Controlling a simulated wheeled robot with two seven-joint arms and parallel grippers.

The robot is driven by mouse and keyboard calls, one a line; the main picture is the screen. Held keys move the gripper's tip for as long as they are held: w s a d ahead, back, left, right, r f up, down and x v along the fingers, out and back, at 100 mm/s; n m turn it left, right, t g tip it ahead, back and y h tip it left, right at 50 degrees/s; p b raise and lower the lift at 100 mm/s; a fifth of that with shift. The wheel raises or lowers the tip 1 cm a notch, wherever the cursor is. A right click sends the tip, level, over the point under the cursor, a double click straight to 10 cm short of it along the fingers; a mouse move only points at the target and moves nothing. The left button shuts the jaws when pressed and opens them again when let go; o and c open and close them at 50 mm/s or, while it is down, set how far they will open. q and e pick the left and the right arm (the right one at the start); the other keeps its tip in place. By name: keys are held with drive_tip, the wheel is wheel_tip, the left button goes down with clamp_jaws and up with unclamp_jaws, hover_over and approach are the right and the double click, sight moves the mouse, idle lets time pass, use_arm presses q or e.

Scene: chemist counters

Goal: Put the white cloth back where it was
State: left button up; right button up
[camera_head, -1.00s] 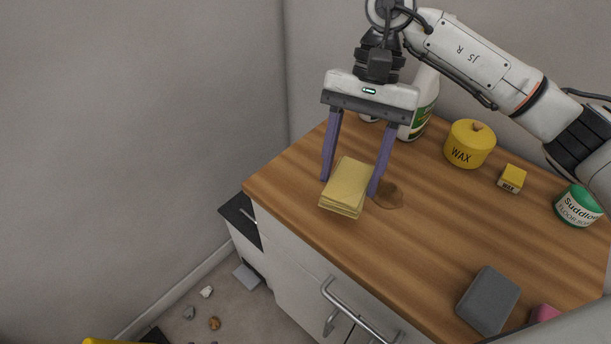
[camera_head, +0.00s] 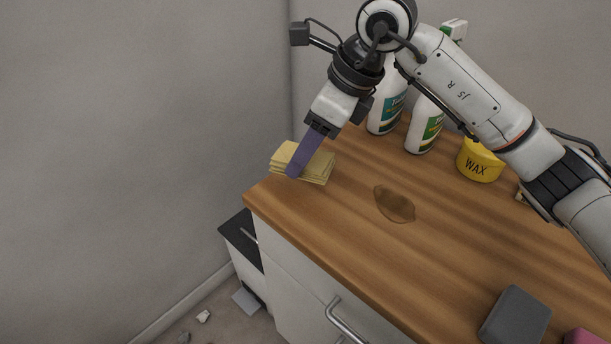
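No white cloth shows. A folded pale yellow cloth (camera_head: 318,168) is at the far left corner of the wooden counter, near the walls. My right gripper (camera_head: 295,170) is over it, seen edge-on. One purple finger crosses the front of the cloth; the other finger is hidden behind. The cloth sits between the fingers and has turned with the gripper, so the gripper looks shut on it. I cannot tell whether the cloth rests on the counter or is just above it. My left gripper is not in view.
A brown wet stain (camera_head: 394,204) lies on the counter (camera_head: 420,255). Two spray bottles (camera_head: 387,108) (camera_head: 425,127) and a yellow wax tin (camera_head: 481,161) stand behind. A grey block (camera_head: 515,318) and a pink thing (camera_head: 585,337) are at the front right. The counter's middle is clear.

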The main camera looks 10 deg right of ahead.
drive_tip(key=shift+f, duration=2.75)
drive_tip(key=o, duration=0.9)
drive_tip(key=shift+f, duration=0.1)
drive_tip(key=shift+o, duration=0.2)
drive_tip(key=v, duration=1.2)
drive_tip(key=shift+s, duration=0.1)
